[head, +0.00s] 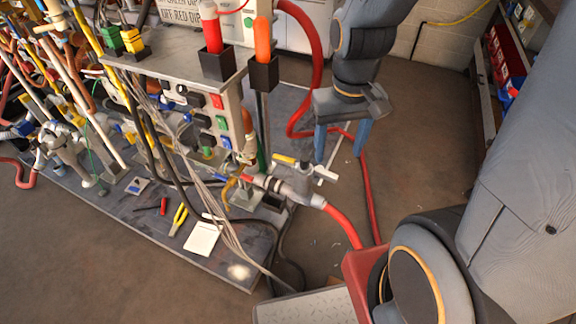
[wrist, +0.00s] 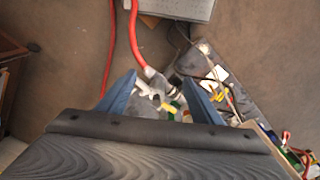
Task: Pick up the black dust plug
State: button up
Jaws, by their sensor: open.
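My gripper (head: 342,141) points down with its two blue fingers apart and nothing between them. It hangs to the right of the workbench panel, near a red hose. In the wrist view my gripper (wrist: 160,80) is open above a grey pipe fitting and valve. I cannot single out the black dust plug with certainty. Several small plugs sit on the grey panel (head: 160,66), among them a black one (head: 197,100) beside a red one and a green one. My gripper is apart from them, to their right.
Two black square holders (head: 263,74) carry a red and an orange stick at the panel's right edge. A red hose (head: 321,60) runs down beside my gripper. A valve fitting (head: 302,181) stands below it. Thin grey cables hang in front of the bench.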

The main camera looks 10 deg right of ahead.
jog(key=w+d+f+t+b, duration=0.1)
jog(key=w+f+t+b, duration=0.1)
jog(key=w+f, duration=0.75)
jog(key=n+t+b, duration=0.1)
jog(key=n+t, duration=0.1)
send_over(307, 161)
jog(key=s, duration=0.2)
notch_tip(307, 161, down, 12)
jog(key=shift+y, duration=0.4)
jog(key=shift+x, duration=3.95)
jog(key=shift+s+d, duration=0.1)
jog(key=shift+s, duration=0.1)
jog(key=c, duration=1.2)
